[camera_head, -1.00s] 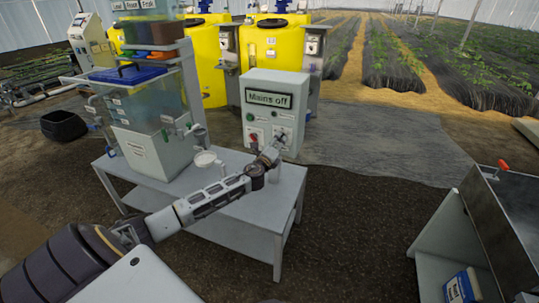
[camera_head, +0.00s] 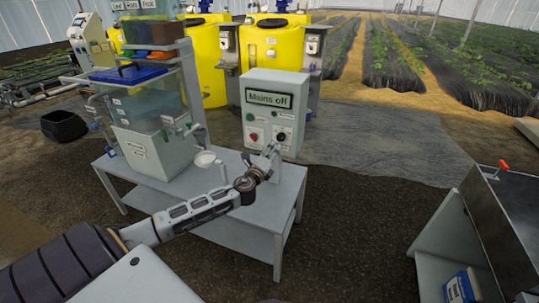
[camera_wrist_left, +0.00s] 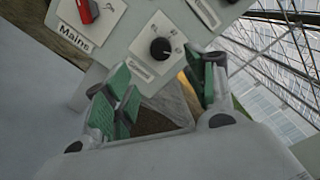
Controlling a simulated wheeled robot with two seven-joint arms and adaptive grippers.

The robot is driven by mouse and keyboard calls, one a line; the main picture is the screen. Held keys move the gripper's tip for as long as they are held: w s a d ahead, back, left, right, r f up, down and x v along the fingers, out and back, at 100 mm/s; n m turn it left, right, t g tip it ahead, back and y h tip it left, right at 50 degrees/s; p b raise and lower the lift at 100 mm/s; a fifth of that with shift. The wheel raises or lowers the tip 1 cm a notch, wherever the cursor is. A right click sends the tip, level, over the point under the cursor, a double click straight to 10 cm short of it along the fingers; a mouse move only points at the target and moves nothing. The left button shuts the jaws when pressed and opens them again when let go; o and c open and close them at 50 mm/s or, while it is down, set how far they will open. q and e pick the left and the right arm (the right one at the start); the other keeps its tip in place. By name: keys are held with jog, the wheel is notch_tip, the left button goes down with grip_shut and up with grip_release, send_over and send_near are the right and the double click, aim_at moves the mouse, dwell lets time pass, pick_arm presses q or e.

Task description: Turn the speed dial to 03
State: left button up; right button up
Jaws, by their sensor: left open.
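The grey control box (camera_head: 273,115) stands on the bench, and its display (camera_head: 264,97) reads "Mains off". The black speed dial (camera_head: 281,136) is at the lower right of its face. In the left wrist view the dial (camera_wrist_left: 160,49) sits on a white plate with a small label below; I cannot read its setting. My left gripper (camera_head: 273,151) is open and empty, just below and in front of the dial. In the wrist view its green-padded fingers (camera_wrist_left: 165,88) are spread, with the dial beyond them and not touched. My right gripper is out of view.
A red mains switch (camera_head: 253,136) is left of the dial. A clear tank (camera_head: 150,105) with a blue lid stands at the left of the bench (camera_head: 230,195). Yellow tanks (camera_head: 265,50) stand behind. A steel cabinet (camera_head: 440,245) is at the right.

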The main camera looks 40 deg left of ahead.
pick_arm(q)
jog(key=shift+s+d, duration=0.1)
jog(key=shift+s, duration=0.25)
dwell(0.5)
